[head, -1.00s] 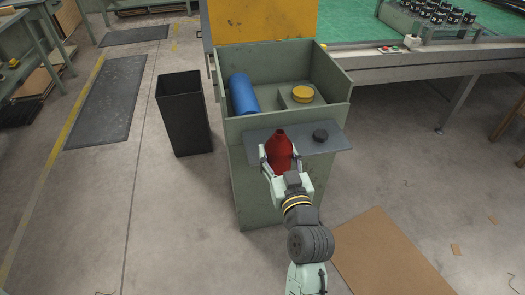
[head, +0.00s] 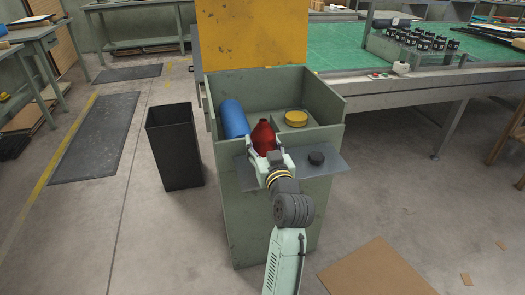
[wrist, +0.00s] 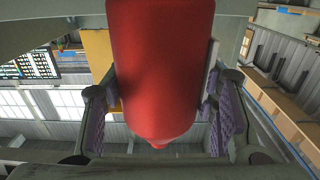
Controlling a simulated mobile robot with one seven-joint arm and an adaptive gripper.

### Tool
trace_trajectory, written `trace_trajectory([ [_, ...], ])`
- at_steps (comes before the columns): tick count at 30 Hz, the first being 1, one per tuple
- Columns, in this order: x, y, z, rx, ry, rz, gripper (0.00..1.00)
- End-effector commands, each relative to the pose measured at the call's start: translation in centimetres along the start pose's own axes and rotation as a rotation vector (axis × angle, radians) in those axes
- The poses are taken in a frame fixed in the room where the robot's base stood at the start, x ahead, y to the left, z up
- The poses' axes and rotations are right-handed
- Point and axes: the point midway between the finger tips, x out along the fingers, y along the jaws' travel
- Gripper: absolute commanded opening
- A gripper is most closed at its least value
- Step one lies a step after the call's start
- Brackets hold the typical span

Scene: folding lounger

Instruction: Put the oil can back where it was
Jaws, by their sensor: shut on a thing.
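The red oil can (head: 263,138) is held by my gripper (head: 265,152) at the front wall of the green cabinet's open top (head: 331,137). It looks about upright, over or just inside the front edge; I cannot tell which. In the wrist view the red can (wrist: 160,70) fills the middle, between the two purple-padded fingers (wrist: 158,125). A blue cylinder (head: 233,119) leans in the left part of the top. A yellow round lid (head: 296,117) sits in a small compartment on the right. The can's lower part is hidden by my gripper.
A black bin (head: 174,147) stands to the left. A green-topped bench (head: 350,57) is behind. A yellow panel (head: 255,35) rises at the cabinet's back.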

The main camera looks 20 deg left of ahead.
Motion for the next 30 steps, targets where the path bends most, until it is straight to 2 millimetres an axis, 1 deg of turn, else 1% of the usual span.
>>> trace_trajectory([
  [1,0.8,0.1,-0.2,0.002,0.003,0.0,0.15],
  [3,1.4,0.2,0.0,0.0,0.002,0.0,0.15],
  [6,1.7,0.2,0.4,0.0,0.001,0.0,0.15],
  [10,1.7,0.2,2.4,0.0,-0.003,-0.001,0.15],
  [13,1.7,0.1,3.4,0.0,-0.001,-0.001,0.15],
  [22,1.7,0.2,3.7,-0.001,0.003,0.001,0.15],
  [26,1.7,0.2,4.2,-0.001,0.003,0.001,0.15],
  [27,1.7,0.2,4.0,0.0,0.001,0.0,0.56],
  [30,1.7,0.2,4.0,0.0,0.001,0.001,0.62],
])
